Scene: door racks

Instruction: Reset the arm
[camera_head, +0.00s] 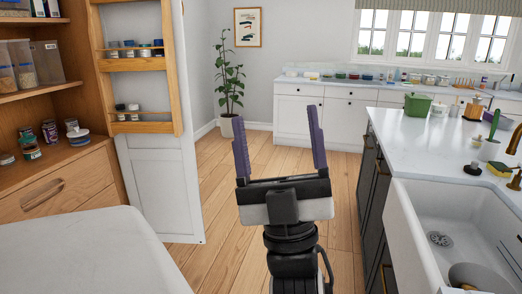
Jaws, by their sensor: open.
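My gripper (279,150) is in the middle of the head camera view, raised above the wooden floor (220,270). Its two purple fingers point up and away from me and stand wide apart. Nothing is between them. The gripper touches nothing that I can see.
An open pantry door (165,185) with wooden door racks (138,64) stands to the left, beside wooden shelves (45,90). A white surface (85,255), perhaps mine, fills the lower left. A counter (440,145) with a white sink (420,235) is to the right. Floor between is clear.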

